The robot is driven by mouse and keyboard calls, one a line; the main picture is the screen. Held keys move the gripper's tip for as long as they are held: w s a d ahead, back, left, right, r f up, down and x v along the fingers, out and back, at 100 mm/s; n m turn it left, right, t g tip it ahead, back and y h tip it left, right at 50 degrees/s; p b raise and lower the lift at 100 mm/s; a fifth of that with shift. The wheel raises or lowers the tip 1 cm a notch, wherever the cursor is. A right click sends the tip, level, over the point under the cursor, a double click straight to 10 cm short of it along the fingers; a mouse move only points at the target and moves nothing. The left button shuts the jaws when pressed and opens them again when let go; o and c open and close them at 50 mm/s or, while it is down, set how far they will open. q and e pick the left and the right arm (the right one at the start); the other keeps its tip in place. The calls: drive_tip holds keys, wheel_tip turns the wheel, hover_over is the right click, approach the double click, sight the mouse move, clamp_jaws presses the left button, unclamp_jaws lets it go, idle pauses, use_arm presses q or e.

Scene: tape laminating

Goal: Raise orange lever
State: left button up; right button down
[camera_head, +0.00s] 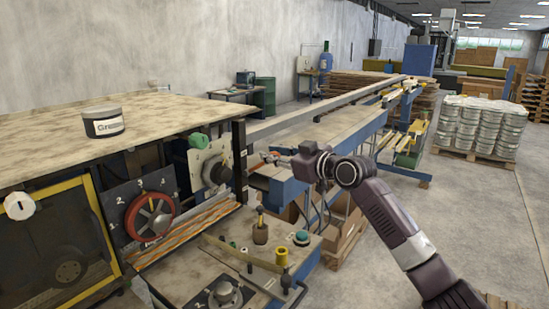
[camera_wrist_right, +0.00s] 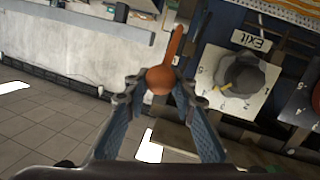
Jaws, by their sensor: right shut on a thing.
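The orange lever (camera_wrist_right: 172,55) is a short handle with a rounded ball end, seen in the right wrist view. My right gripper (camera_wrist_right: 160,84) is shut on the ball end, with one finger on each side of it. In the head view my right gripper (camera_head: 279,158) reaches in from the right to the machine's side, just right of the grey knob plate. Only a small orange bit of the lever (camera_head: 266,156) shows there, at the fingertips. Where the lever joins the machine is unclear. My left gripper is in no view.
A can (camera_head: 103,124) sits on the machine top. Open floor lies to the right.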

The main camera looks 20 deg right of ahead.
drive_tip(key=shift+w+r, duration=0.1)
drive_tip(key=shift+r, duration=0.2)
drive_tip(key=c, duration=1.8)
unclamp_jaws()
drive_tip(key=shift+c, duration=0.2)
drive_tip(key=shift+o, duration=0.9)
drive_tip(key=shift+d+f, duration=0.1)
drive_tip(key=shift+f, duration=0.1)
drive_tip(key=v, duration=1.2)
drive_tip(key=shift+f, duration=0.1)
